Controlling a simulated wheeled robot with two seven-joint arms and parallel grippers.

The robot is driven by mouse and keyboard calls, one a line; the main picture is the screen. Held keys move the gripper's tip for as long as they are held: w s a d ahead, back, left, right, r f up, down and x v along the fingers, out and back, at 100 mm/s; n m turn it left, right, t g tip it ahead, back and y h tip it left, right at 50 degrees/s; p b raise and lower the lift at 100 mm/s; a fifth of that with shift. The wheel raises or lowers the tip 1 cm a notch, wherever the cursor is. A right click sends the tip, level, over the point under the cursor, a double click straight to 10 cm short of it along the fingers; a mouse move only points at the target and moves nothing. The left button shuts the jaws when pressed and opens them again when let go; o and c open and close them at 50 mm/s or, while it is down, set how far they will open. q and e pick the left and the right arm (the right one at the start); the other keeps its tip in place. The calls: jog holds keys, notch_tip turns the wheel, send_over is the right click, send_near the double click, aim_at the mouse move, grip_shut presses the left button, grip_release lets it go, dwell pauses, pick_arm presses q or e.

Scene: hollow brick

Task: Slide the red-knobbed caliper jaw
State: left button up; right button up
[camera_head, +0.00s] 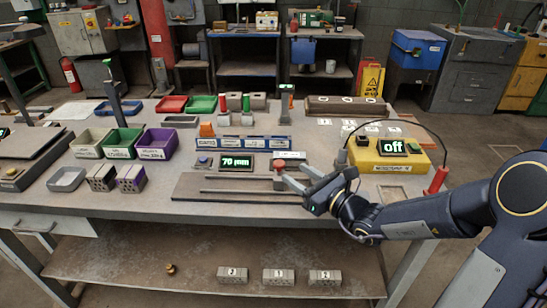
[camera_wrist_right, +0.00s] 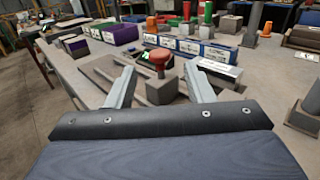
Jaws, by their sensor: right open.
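The caliper (camera_head: 190,187) lies on the workbench with its long rails running left to right, and its green display (camera_head: 236,161) reads 70 mm. The red knob (camera_head: 279,167) stands on the grey sliding jaw near the right part of the rails. My right gripper (camera_head: 294,174) is open and reaches in from the right, its fingertips close to the knob. In the right wrist view, the red knob (camera_wrist_right: 159,58) and the grey jaw block (camera_wrist_right: 159,92) appear between the two open fingers of the right gripper (camera_wrist_right: 162,82). Contact is not visible. My left gripper is not in view.
A yellow box (camera_head: 375,160) with an "off" display and a red probe (camera_head: 437,181) stands right of the gripper. A blue-fronted rack (camera_head: 243,143) is behind the caliper. Green (camera_head: 122,141) and purple (camera_head: 157,144) bins and hollow bricks (camera_head: 103,178) stand left.

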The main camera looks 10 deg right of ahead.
aim_at(283, 165)
jog(key=x, duration=0.7)
jog(key=shift+w+a, duration=0.2)
jog(key=shift+w, duration=0.05)
grip_shut()
